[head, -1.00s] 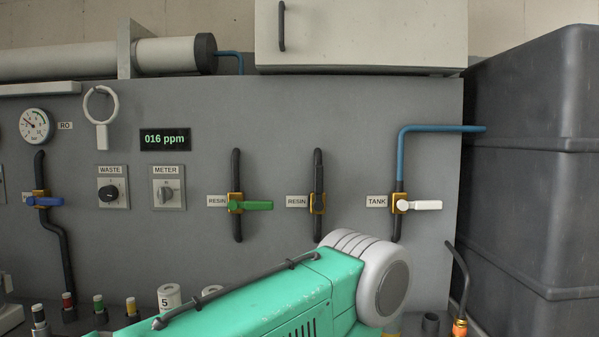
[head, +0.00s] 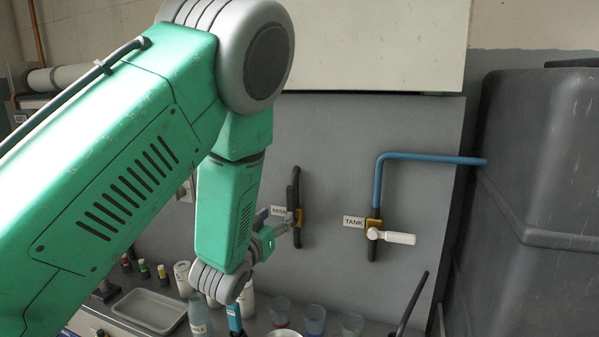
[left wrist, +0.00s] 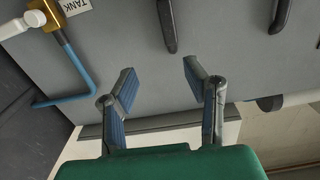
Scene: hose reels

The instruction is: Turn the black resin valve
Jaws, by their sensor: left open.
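The black resin valve (head: 297,214) is on the grey panel in the head view, with a brass body and a dark lever along its black pipe. My left forearm hangs in front of the panel, and my left gripper (head: 284,224) is just left of the valve, partly covering its RESIN label. Whether it touches the valve cannot be told. In the left wrist view the open, empty jaws (left wrist: 160,82) show blue pads, with a dark bar (left wrist: 167,25) of the resin line beyond them. The brass body is out of that view. My right gripper is not in view.
The white-levered TANK valve (head: 375,233) and its blue pipe (head: 378,180) are to the right. A large dark tank (head: 530,200) stands at the right edge. Bottles, cups (head: 314,318) and a tray (head: 150,310) stand on the bench below. My arm hides the green resin valve.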

